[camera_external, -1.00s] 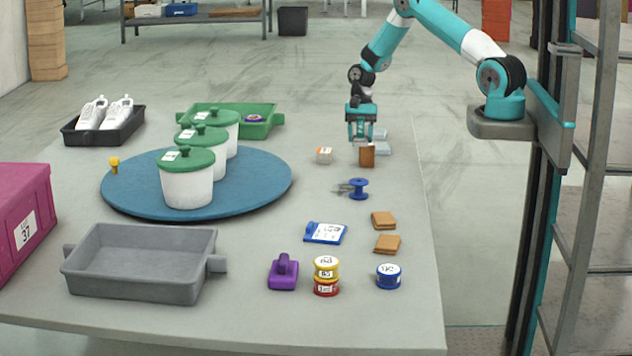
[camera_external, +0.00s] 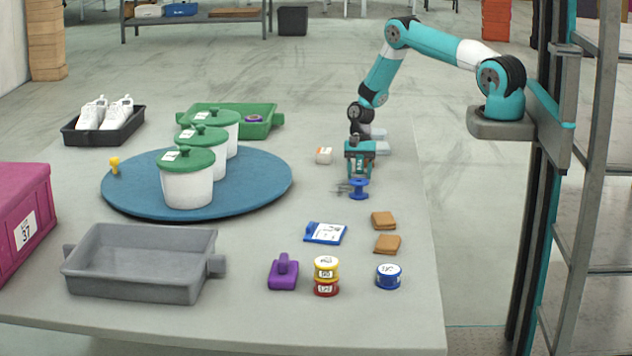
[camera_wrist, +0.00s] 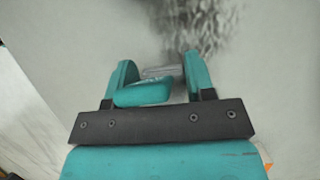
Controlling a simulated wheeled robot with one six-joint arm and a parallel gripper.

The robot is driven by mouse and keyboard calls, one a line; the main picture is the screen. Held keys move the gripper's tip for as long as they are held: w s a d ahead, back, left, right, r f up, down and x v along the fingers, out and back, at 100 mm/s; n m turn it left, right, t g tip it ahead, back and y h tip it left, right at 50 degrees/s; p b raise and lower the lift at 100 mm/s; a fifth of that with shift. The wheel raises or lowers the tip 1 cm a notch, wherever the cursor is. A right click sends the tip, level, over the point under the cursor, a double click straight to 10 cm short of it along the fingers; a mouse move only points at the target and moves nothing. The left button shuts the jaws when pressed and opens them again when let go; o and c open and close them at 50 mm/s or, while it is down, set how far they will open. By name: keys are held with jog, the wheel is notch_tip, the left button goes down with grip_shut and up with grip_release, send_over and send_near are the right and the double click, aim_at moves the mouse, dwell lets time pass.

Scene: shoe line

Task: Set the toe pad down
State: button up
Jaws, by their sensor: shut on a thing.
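I cannot tell whether the held piece touches the table.
The blue round mat (camera_external: 120,190) with white pots is at left.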

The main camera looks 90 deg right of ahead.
jog(key=shift+f, duration=0.2)
jog(key=o, duration=0.9)
jog(key=shift+r, duration=0.15)
